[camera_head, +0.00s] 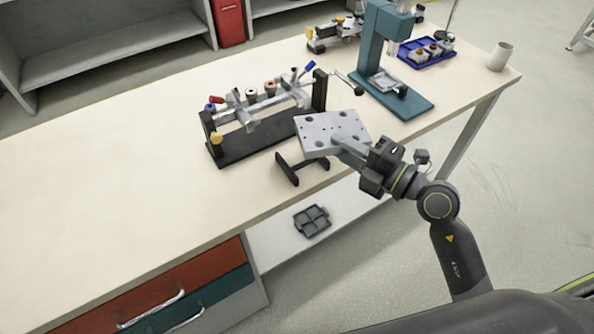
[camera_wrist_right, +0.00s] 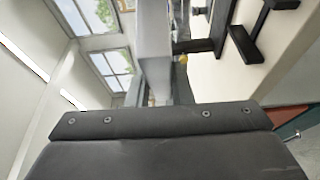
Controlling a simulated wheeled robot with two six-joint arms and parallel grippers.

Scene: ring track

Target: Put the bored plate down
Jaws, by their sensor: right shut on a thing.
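The bored plate (camera_head: 325,128) is a light grey block with several dark round holes. In the head view it is held over the front edge of the table, near level. My right gripper (camera_head: 349,148) comes in from the lower right and is shut on the plate's near right side. Black rests (camera_head: 287,170), two upright bars, show just below and in front of the plate; whether the plate touches them I cannot tell. In the right wrist view the dark gripper body fills the bottom, and a grey piece (camera_wrist_right: 152,35) reaches ahead. My left gripper is out of view.
A black-based fixture (camera_head: 262,142) with a screw bar and coloured knobs stands behind and left of the plate. The tabletop (camera_head: 110,150) is clear at left.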

